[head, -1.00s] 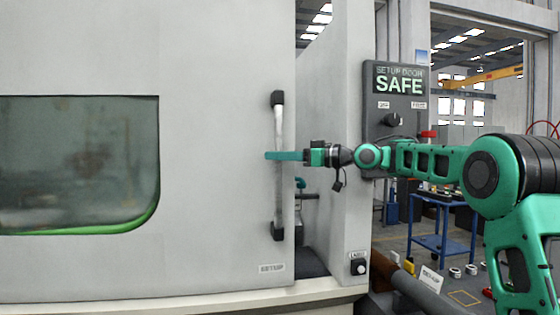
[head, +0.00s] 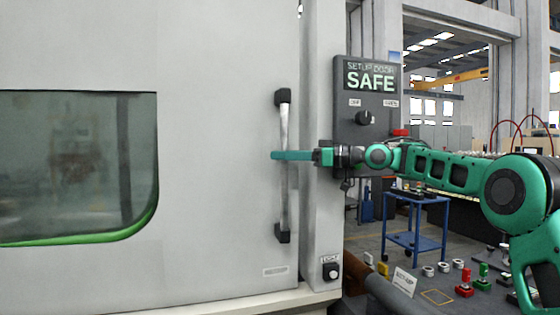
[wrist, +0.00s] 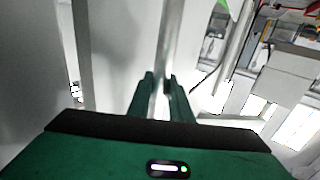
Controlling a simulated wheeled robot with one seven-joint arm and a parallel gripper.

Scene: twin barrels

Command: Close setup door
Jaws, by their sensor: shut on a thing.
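The setup door (head: 215,190) is a large pale grey sliding panel with a dark window (head: 75,165) edged in green at its lower corner. Its right edge meets the grey frame post (head: 323,215), with no open gap visible along most of its height. A vertical bar handle (head: 284,195) with black end mounts is fixed near that edge. My gripper (head: 282,155) is shut on the handle about halfway up, reaching in from the right. In the wrist view the green fingers (wrist: 161,95) sit on either side of the handle bar (wrist: 170,45).
A control panel (head: 352,135) on the post reads "SETUP DOOR SAFE" and has a black knob (head: 364,118). A small push button (head: 331,271) sits low on the post. A blue cart (head: 415,235) and several small parts stand on the floor to the right.

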